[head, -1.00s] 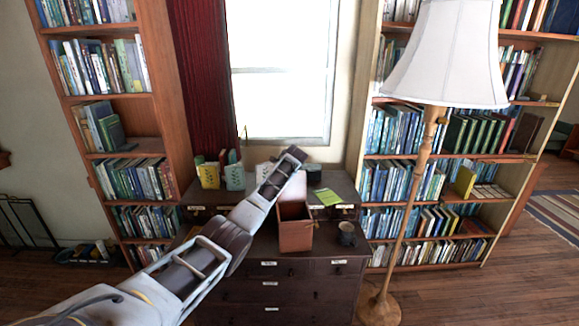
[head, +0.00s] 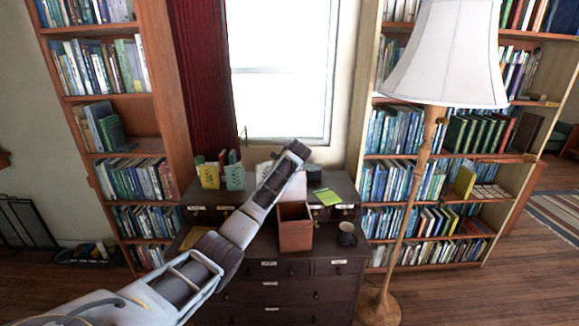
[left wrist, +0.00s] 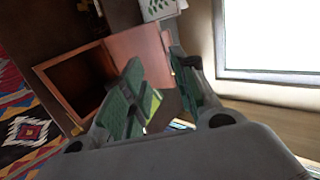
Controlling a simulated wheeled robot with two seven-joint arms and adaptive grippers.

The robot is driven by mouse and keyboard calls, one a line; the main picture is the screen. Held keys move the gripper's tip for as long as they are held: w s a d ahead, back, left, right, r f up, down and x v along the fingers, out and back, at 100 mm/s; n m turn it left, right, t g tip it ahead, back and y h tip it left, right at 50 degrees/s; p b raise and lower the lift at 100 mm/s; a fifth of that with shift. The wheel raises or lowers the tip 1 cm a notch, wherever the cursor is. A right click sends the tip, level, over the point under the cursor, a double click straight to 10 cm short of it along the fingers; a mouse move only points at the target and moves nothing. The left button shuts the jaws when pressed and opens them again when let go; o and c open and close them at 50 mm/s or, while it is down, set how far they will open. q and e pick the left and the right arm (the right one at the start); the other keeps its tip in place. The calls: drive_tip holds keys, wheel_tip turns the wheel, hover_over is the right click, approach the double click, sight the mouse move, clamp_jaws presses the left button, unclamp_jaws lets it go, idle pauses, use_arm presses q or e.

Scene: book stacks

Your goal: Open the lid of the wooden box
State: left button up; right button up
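The wooden box (head: 295,235) stands on the dark chest of drawers in the head view, its dark inside showing from above. In the left wrist view the box (left wrist: 80,85) is open, and its reddish lid (left wrist: 142,55) lies swung away from the opening on the window side. My left gripper (left wrist: 160,85) is open, with its green-padded fingers apart, close to the lid. Nothing shows held between them; whether a finger touches the lid I cannot tell. My right gripper is not in view.
A dark mug (head: 347,234) stands right of the box on the chest (head: 290,268). A green-yellow booklet (head: 328,197) lies behind it. Upright books (head: 209,175) stand at the back left. A floor lamp (head: 430,135) stands to the right, between the chest and a bookcase.

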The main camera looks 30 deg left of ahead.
use_arm(q)
drive_tip(key=shift+v, duration=1.6)
